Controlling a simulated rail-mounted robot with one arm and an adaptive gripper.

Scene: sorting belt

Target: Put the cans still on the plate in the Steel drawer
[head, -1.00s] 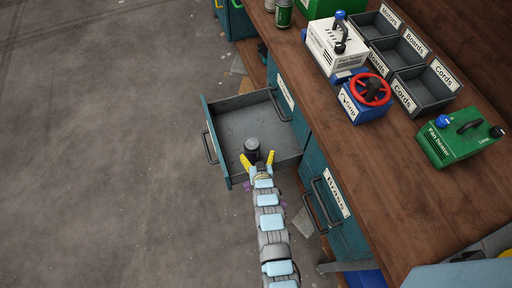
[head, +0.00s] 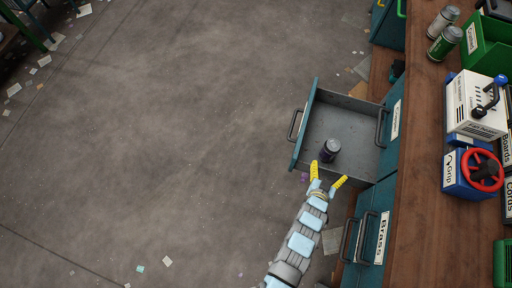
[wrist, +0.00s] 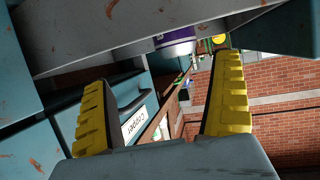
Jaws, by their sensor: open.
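An open teal drawer (head: 352,108) with a grey inside holds one dark can (head: 330,150) near its near side. I cannot read a Steel label on it. My gripper (head: 328,178) is open and empty, its yellow fingers apart, at the drawer's near edge just short of the can. In the wrist view my gripper (wrist: 163,105) shows both fingers spread with nothing between the tips. A purple-banded can (wrist: 175,40) shows partly beyond a grey panel there. A silver can (head: 443,20) and a green can (head: 445,43) stand on the bench. No plate is clearly visible.
The wooden bench (head: 425,150) runs along the right. It carries a white device (head: 474,105), a blue box with a red wheel (head: 473,172) and a green bin (head: 487,45). A shut Brass drawer (head: 370,240) is nearer.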

